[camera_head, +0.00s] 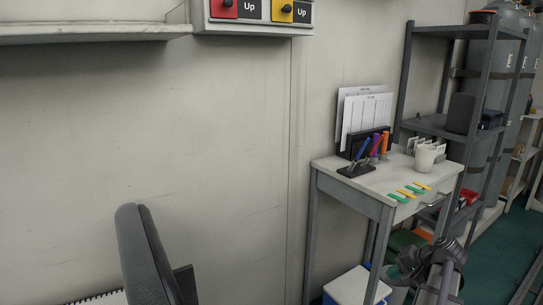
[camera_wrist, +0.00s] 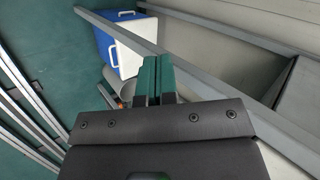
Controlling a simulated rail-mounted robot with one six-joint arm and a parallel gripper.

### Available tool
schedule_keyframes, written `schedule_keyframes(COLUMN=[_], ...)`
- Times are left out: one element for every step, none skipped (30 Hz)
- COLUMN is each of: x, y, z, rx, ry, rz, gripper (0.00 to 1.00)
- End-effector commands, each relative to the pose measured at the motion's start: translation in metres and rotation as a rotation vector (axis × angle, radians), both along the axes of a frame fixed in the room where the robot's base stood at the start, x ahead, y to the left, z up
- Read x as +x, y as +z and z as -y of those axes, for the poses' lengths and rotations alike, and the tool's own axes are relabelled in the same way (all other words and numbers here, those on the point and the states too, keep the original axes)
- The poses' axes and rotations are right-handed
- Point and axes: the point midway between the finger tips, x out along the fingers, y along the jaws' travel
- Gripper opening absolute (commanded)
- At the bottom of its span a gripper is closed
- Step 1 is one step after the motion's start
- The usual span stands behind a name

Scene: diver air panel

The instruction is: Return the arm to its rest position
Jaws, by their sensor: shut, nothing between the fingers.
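My gripper (camera_wrist: 156,72) shows in the wrist view with its two teal fingers side by side, closed together and empty. It points down toward the floor area beside a blue and white cool box (camera_wrist: 122,44), and nothing is held. In the head view, part of my dark grey arm (camera_head: 442,254) shows at the lower right, in front of the small desk (camera_head: 376,182). The fingers are hard to make out there.
The desk carries pen holders, papers, a white cup (camera_head: 425,158) and several coloured tags. A grey shelf rack (camera_head: 438,122) and gas cylinders stand behind it. A dark chair back (camera_head: 142,255) is at lower left. A control panel (camera_head: 250,22) hangs above.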

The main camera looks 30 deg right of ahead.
Motion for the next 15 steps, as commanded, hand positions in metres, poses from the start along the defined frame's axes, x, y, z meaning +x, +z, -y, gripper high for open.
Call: schedule_keyframes(x=[0.016,0.025,0.036,0.044,0.051,0.058,0.062,0.065,0.069,0.071,0.072,0.074,0.075,0.076,0.077], y=[-0.009,-0.014,-0.022,-0.027,-0.031,-0.036,-0.038,-0.04,-0.042,-0.043,-0.043,-0.044,-0.044,-0.044,-0.044], z=[-0.039,-0.061,-0.094,-0.12,-0.146,-0.179,-0.203,-0.225,-0.252,-0.271,-0.288,-0.31,-0.326,-0.341,-0.361], rx=[-0.033,-0.06,-0.105,-0.143,-0.185,-0.242,-0.286,-0.327,-0.38,-0.417,-0.451,-0.49,-0.515,-0.539,-0.565], ry=[0.078,0.13,0.208,0.27,0.334,0.418,0.478,0.535,0.605,0.653,0.698,0.754,0.793,0.831,0.879], rz=[-0.072,-0.124,-0.196,-0.249,-0.298,-0.357,-0.393,-0.424,-0.456,-0.475,-0.487,-0.498,-0.502,-0.504,-0.501], gripper=[0.0,0.0,0.0,0.0,0.0,0.0,0.0,0.0,0.0,0.0,0.0,0.0,0.0,0.0,0.0])
